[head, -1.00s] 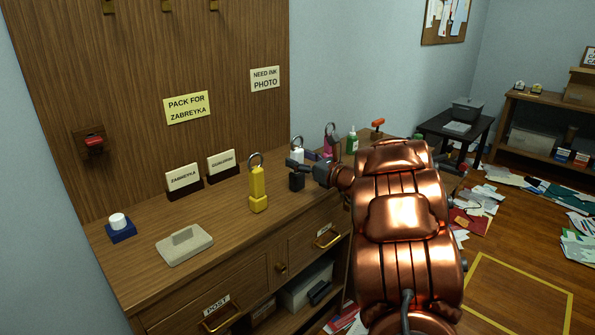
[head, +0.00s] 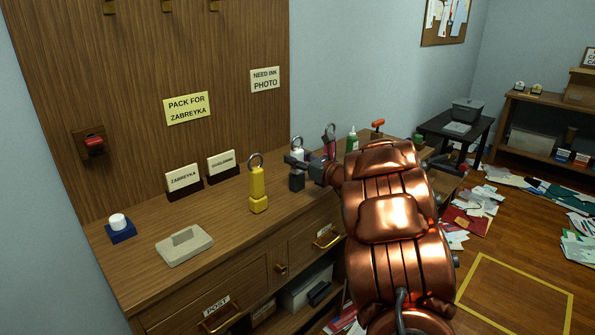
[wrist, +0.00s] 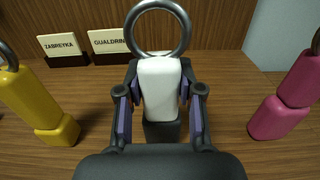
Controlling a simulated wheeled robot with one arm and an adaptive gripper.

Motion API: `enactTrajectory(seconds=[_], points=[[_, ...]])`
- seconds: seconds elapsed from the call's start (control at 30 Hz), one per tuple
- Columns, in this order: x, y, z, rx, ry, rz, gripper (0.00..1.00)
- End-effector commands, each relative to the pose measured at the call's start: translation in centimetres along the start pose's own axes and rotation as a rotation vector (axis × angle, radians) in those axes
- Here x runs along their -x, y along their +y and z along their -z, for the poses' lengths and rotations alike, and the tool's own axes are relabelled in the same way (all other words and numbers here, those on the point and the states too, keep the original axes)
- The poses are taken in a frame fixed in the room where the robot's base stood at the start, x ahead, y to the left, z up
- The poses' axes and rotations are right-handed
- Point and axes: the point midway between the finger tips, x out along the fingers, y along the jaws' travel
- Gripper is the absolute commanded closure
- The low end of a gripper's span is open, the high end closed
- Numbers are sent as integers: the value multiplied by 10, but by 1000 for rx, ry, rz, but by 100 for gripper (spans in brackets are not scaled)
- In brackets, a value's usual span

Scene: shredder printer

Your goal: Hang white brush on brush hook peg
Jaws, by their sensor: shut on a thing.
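The white brush (wrist: 160,85) stands upright on the wooden counter, with a white upper part, a dark lower part and a metal ring on top. My gripper (wrist: 160,100) is shut on it, one finger on each side, in the wrist view. In the head view my gripper (head: 303,164) is at the white brush (head: 297,157), which it partly hides. Brass hooks show at the top edge of the wooden back panel (head: 214,5); their upper parts are cut off, and I cannot tell which is the brush hook peg.
A yellow brush (head: 257,188) stands to the left and a pink brush (wrist: 282,105) to the right. Name signs (head: 184,181), a grey tray (head: 184,245) and a blue-based white item (head: 119,227) are on the counter (head: 135,270). A red switch (head: 94,142) is on the panel.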

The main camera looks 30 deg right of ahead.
Motion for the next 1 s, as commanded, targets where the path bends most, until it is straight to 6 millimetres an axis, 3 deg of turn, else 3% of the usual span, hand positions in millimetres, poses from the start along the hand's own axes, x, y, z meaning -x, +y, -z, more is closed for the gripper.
enactTrajectory(seconds=[0.13, 0.47, 1.0], points=[[0, 0, 0, 0, 0, 0, 100], [0, 0, -3, 0, -1, 0, 100], [2, 2, -37, 0, -2, 0, 100]])
